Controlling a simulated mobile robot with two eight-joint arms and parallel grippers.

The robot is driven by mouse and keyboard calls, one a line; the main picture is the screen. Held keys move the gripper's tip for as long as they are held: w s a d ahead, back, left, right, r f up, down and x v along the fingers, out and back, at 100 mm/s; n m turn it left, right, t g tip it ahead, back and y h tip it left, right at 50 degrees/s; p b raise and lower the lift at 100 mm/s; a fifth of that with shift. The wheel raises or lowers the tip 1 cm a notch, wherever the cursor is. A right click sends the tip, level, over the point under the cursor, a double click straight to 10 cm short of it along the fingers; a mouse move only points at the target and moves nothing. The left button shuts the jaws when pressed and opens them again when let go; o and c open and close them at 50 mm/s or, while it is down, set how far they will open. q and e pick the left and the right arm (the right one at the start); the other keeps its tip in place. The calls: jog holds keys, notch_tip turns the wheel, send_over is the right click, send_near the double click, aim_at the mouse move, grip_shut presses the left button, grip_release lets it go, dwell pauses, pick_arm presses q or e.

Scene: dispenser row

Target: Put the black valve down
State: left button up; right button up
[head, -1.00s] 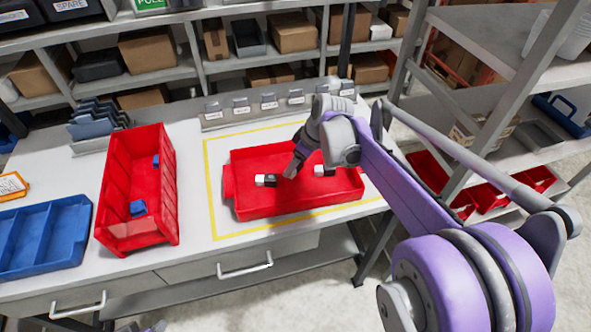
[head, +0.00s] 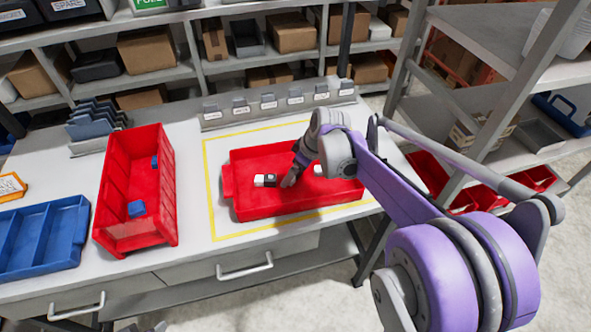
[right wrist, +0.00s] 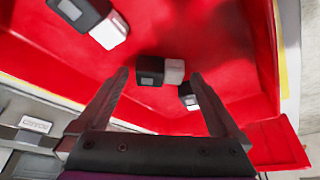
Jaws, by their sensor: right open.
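The red tray (head: 300,203) sits on the table inside a yellow outline. My right gripper (head: 287,183) is inside it, low over its floor. In the right wrist view, the open gripper (right wrist: 158,75) has its fingers apart, with a black valve (right wrist: 150,70) with a white end between their tips. I cannot tell whether the fingers touch it. A smaller-looking black and white piece (right wrist: 187,96) is close beside it. Another black and white piece (right wrist: 92,18) lies farther off in the tray. In the head view a black and white piece (head: 265,180) shows left of my gripper.
A deep red bin (head: 136,240) with small blue blocks stands left of the tray, and a blue divided tray (head: 40,240) is at the far left. A row of labelled holders (head: 270,107) lines the table's back. A grey shelf rack stands at the right.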

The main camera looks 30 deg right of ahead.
jog(key=p+v, duration=0.1)
jog(key=v, duration=1.1)
jog(key=s+a+f+m+h, duration=0.1)
jog(key=s+a+f+m, duration=0.1)
jog(key=s+a+f, duration=0.4)
jog(key=s+a+f+m+t+h, duration=0.1)
jog(key=s+a+f+m, duration=0.2)
jog(key=s, duration=0.7)
jog(key=a+f, duration=0.2)
jog(key=a, duration=0.1)
jog(key=shift+s+a+f+m, duration=0.3)
jog(key=shift+a+f, duration=0.1)
jog(key=shift+c, duration=0.2)
